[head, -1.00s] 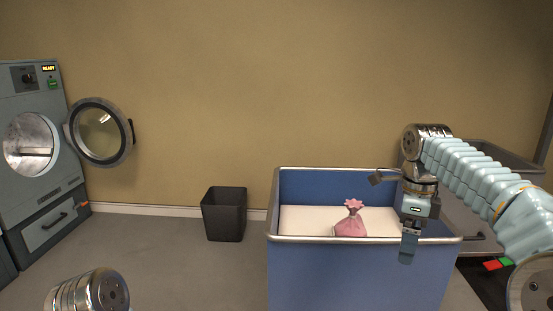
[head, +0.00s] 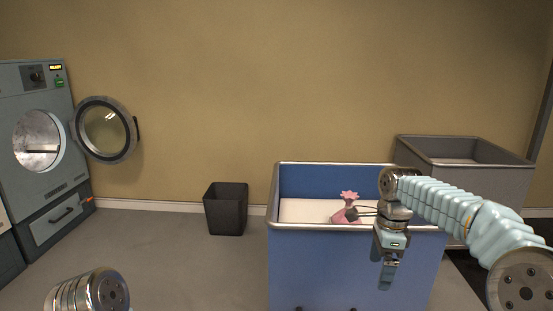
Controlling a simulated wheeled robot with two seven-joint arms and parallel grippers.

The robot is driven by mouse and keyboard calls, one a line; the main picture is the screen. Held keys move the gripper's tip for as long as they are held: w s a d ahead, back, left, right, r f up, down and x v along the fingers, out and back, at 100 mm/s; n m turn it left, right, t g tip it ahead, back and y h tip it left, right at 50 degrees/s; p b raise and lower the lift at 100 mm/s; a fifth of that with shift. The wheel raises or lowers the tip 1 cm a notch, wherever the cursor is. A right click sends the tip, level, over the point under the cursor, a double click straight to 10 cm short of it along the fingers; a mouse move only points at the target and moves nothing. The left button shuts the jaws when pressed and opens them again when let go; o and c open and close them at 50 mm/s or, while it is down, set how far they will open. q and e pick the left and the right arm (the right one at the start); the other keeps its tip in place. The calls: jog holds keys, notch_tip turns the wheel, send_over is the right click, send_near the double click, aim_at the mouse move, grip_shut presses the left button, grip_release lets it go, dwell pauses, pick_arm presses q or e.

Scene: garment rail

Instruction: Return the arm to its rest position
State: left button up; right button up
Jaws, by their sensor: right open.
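My right arm reaches in from the right in the head view. Its open, empty right gripper (head: 387,278) points down in front of the near wall of the blue bin (head: 340,262). A pink tied bag (head: 347,203) sits inside that bin on a white floor, and my wrist partly covers its right side. The gripper is apart from the bag. At lower left a metal part of my left arm shows, but the left gripper itself is out of frame.
A grey machine (head: 38,150) with its round door (head: 105,131) swung open stands at the left. A black waste bin (head: 226,208) stands near the wall. A grey bin (head: 465,178) stands behind my right arm.

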jog(key=s+a+f+n+y, duration=0.1)
jog(key=a+f+n, duration=0.3)
jog(key=f, duration=0.8)
jog(key=s+a+f+n+y, duration=0.15)
jog(key=a+f+n, duration=0.25)
jog(key=f, duration=0.7)
jog(key=s+a+f+n, duration=0.2)
jog(key=s+f+n, duration=0.2)
jog(key=s+f, duration=0.4)
jog(key=s+a+f+n+y, duration=0.1)
jog(key=s+a+f+n, duration=0.2)
jog(key=s+f+n, duration=0.2)
jog(key=s+f, duration=0.3)
jog(key=s, duration=0.4)
jog(key=shift+s+a+f+t, duration=0.15)
jog(key=shift+a+t, duration=0.1)
jog(key=shift+t, duration=0.15)
